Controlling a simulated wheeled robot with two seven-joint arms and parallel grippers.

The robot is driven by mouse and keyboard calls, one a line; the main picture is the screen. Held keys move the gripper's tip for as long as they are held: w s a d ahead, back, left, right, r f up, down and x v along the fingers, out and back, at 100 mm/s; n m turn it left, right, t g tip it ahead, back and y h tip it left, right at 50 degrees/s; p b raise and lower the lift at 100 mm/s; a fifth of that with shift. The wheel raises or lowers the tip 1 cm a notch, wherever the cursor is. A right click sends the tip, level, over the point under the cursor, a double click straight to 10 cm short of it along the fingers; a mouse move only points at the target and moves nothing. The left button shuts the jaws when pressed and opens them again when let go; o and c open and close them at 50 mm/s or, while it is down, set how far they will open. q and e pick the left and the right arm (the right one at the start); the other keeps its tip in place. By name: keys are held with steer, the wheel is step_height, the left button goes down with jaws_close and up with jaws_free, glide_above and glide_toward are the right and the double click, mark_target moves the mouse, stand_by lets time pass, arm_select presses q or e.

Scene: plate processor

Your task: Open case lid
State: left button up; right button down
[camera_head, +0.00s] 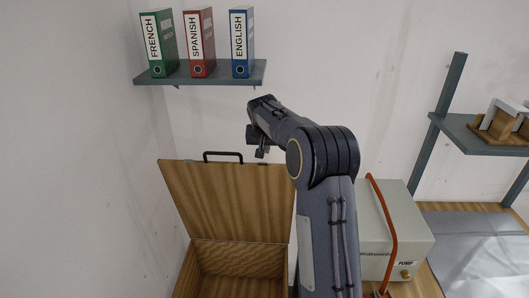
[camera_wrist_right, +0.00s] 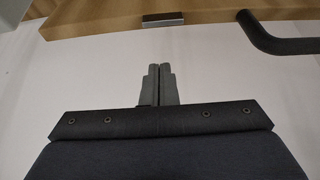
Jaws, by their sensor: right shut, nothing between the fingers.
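The wooden case (camera_head: 240,258) stands at the lower middle of the head view. Its lid (camera_head: 225,200) stands raised at the back, tilted, with the case's inside showing below it. A black handle (camera_head: 222,154) sits on the lid's top edge. My right gripper (camera_head: 258,152) is above the lid's top edge, to the right of the handle. In the right wrist view the fingers (camera_wrist_right: 159,85) are shut together and empty, apart from the lid edge (camera_wrist_right: 110,22), its metal latch plate (camera_wrist_right: 163,19) and the handle (camera_wrist_right: 275,38). My left gripper is not in view.
A wall shelf (camera_head: 200,75) holds green, red and blue binders above the case. A grey pump box (camera_head: 400,235) with an orange hose (camera_head: 388,210) stands right of my right arm. Another shelf (camera_head: 475,135) is at the far right.

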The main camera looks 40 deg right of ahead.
mark_target(265, 164)
steer(key=s+a, duration=0.2)
steer(key=shift+s+a+p, duration=0.15)
steer(key=shift+s+p, duration=0.15)
steer(key=shift+s, duration=0.05)
steer(key=shift+s+a+f, duration=0.15)
steer(key=shift+f, duration=0.1)
steer(key=shift+s+a+f+b, duration=0.15)
steer(key=shift+b, duration=0.2)
steer(key=s+a+f+b, duration=0.2)
steer(key=s+a+b, duration=0.3)
steer(key=s+b, duration=0.2)
steer(key=shift+a+t+h+b, duration=0.3)
steer(key=shift+a+t+b, duration=0.1)
steer(key=shift+b, duration=0.55)
